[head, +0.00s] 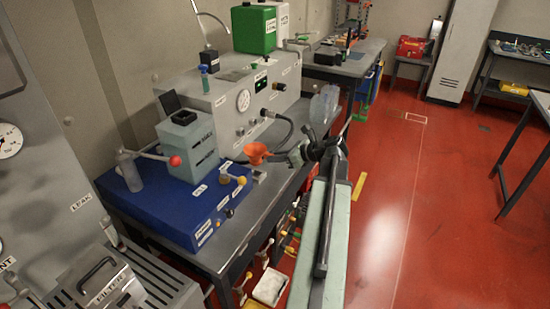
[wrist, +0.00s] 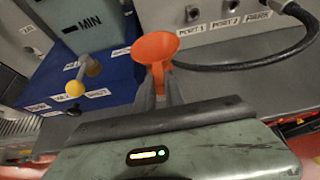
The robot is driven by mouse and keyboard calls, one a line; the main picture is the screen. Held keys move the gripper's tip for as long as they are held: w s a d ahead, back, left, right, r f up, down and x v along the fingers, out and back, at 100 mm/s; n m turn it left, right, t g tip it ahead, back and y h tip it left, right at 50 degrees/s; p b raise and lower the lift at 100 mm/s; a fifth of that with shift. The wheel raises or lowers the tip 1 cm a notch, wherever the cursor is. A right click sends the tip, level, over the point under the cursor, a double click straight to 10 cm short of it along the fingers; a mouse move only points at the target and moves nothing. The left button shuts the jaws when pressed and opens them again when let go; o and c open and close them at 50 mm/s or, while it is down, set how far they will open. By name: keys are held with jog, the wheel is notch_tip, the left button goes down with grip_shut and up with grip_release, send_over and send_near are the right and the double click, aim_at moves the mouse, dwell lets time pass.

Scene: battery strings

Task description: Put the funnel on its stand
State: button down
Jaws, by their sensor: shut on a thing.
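An orange funnel (head: 257,153) is held by my gripper (head: 274,157) above the grey bench top. In the wrist view the funnel (wrist: 155,50) has its wide mouth up and tilted toward the camera. My gripper's two dark fingers (wrist: 158,90) are shut on its lower part, which they partly hide. I cannot make out the funnel's stand for certain in either view. A small pale and dark object (head: 259,177) sits on the bench below the funnel, too small to identify.
A blue box (head: 172,217) with a yellow-knobbed lever (head: 240,180) stands left of the funnel. Behind is a grey machine (head: 225,110) with ports; a black hose (wrist: 245,68) curves from it. Clear jugs (head: 323,104) stand farther back. The red floor at right is mostly clear.

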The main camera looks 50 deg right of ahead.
jog(key=shift+f+b, duration=1.8)
jog(key=shift+f, duration=0.25)
jog(key=shift+f, duration=0.15)
jog(key=shift+f+b, duration=0.85)
jog(key=shift+b, duration=0.15)
jog(key=shift+f, duration=0.1)
jog(key=c, duration=1.3)
grip_release()
jog(key=shift+c, duration=0.2)
